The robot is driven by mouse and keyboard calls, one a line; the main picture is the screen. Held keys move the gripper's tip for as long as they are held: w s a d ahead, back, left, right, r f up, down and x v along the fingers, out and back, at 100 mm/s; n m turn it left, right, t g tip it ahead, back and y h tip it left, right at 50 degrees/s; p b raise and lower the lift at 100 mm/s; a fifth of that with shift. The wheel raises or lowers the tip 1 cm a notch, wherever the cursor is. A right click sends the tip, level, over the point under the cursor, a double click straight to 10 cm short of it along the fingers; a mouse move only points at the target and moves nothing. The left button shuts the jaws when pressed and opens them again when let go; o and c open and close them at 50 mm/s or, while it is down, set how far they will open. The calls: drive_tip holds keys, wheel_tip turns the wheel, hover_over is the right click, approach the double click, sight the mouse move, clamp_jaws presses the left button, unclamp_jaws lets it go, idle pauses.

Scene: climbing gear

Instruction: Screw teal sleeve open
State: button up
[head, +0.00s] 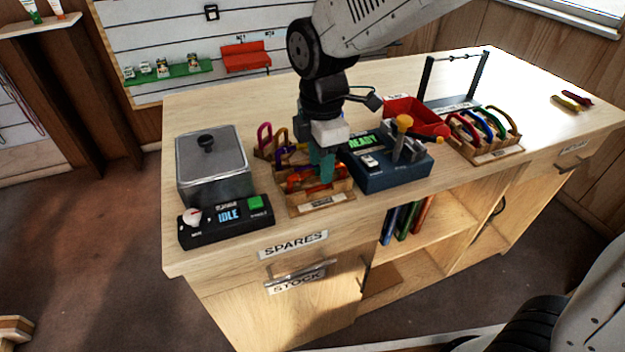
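My gripper (322,163) points down over a small wooden rack (322,208) on the workbench. Its teal-coloured fingers reach in among the carabiners there. I cannot see whether they are apart or closed on something. In and beside this rack are a purple carabiner (282,156), a magenta one (264,137) and orange-red ones (304,188) low between the slats. I cannot pick out a teal sleeve in this view; the fingers and rack may hide it.
A steel pot (212,165) and a black box reading IDLE (226,219) stand left. A blue device reading READY (385,170) stands close right of the gripper. Beyond are a red bin (418,118) and another carabiner rack (495,153). The bench's right end is mostly clear.

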drive_tip(key=shift+s+d, duration=0.2)
drive_tip(key=shift+s, duration=0.5)
idle(0.3)
drive_tip(key=shift+f, duration=0.15)
drive_tip(key=shift+f, duration=1.3)
drive_tip(key=shift+w, duration=0.15)
drive_tip(key=shift+w+a, duration=0.2)
drive_tip(key=shift+w, duration=0.35)
drive_tip(key=shift+r, duration=0.15)
drive_tip(key=shift+a+r, duration=0.1)
drive_tip(key=shift+r, duration=1.2)
